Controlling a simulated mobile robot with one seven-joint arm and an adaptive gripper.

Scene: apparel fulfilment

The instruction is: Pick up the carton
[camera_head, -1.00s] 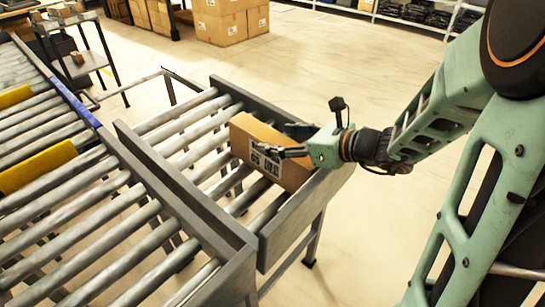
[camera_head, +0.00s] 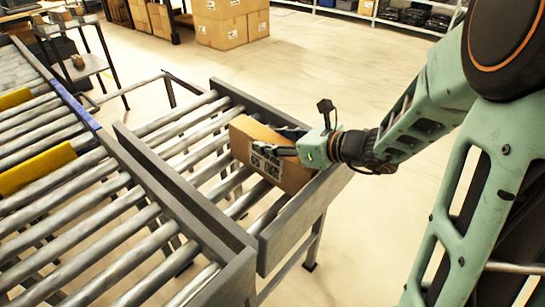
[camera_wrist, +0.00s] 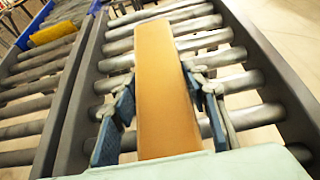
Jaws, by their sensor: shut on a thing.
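The carton (camera_head: 262,148) is a brown box with printed labels on its side. It rests on the rollers near the right end of the short conveyor in the head view. My gripper (camera_head: 278,148) reaches it from the right, with its fingers at the carton's sides. In the wrist view the carton (camera_wrist: 165,90) stands long and narrow between the two dark blue finger pads of my gripper (camera_wrist: 168,115). The gripper is shut on the carton. The carton's underside is hidden, and I see no clear gap under it.
The short roller conveyor (camera_head: 288,222) has raised metal side rails close beside the carton. A longer conveyor (camera_head: 90,240) with yellow pieces (camera_head: 36,167) runs at the left. Stacked boxes (camera_head: 230,22) and a cart (camera_head: 78,55) stand behind. The floor at the right is open.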

